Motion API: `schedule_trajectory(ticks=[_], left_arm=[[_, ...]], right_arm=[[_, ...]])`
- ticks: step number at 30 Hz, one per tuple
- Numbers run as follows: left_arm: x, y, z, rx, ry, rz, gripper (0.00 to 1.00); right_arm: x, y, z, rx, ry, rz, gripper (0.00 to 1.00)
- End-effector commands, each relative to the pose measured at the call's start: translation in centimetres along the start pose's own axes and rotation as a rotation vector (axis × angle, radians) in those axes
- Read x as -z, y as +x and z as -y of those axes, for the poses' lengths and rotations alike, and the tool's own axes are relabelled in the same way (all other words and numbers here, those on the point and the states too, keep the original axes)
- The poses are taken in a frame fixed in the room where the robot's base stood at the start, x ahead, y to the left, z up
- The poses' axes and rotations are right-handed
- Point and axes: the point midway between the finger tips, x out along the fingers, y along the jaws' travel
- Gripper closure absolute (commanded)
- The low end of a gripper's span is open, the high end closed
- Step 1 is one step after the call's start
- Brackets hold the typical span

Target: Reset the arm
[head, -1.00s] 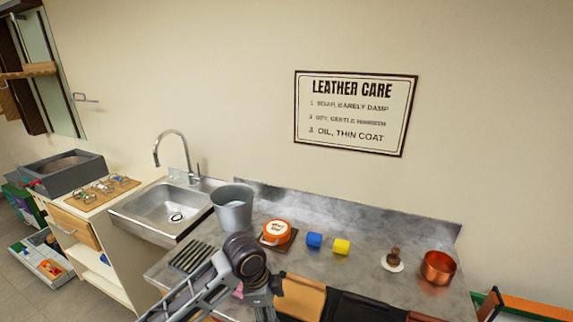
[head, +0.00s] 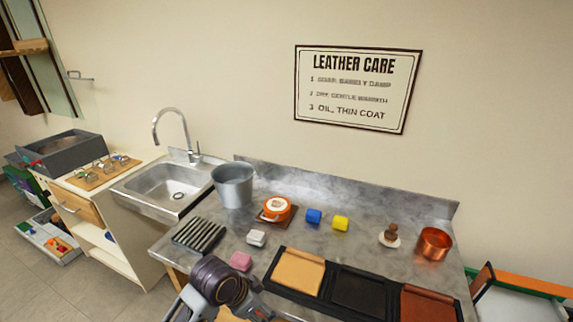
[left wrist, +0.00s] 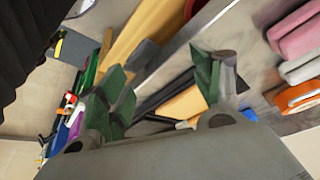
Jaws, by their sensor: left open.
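My left arm (head: 222,283) comes in at the bottom of the head view, in front of the counter's front edge. Its gripper is mostly hidden there. In the left wrist view my left gripper (left wrist: 168,88) is open, with green pads on its fingers and nothing between them. Past the fingers, a pink block (left wrist: 296,36) and an orange-rimmed tin (left wrist: 297,98) show at the right, apart from the gripper. The right gripper is in neither view.
A sink (head: 165,188) lies left.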

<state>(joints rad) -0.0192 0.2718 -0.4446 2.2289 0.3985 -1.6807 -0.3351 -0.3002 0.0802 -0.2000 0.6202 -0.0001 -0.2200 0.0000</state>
Motion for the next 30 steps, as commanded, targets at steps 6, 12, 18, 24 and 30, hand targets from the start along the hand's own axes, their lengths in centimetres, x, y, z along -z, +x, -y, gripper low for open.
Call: schedule_trajectory(ticks=[6,12,18,24,30], left_arm=[[-3.0,-0.1,0.1,0.039,-0.163,0.003,0.34],[-6.1,-0.3,0.3,0.086,-0.310,0.015,0.34],[-9.7,-0.9,0.5,0.141,-0.455,0.038,0.34],[-13.2,-1.6,0.7,0.199,-0.580,0.068,0.34],[-15.4,-2.1,0.7,0.238,-0.653,0.087,0.34]], right_arm=[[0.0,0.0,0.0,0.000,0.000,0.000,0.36],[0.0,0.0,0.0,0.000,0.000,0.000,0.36],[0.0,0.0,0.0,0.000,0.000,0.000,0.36],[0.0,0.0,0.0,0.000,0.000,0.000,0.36],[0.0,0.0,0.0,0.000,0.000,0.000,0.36]])
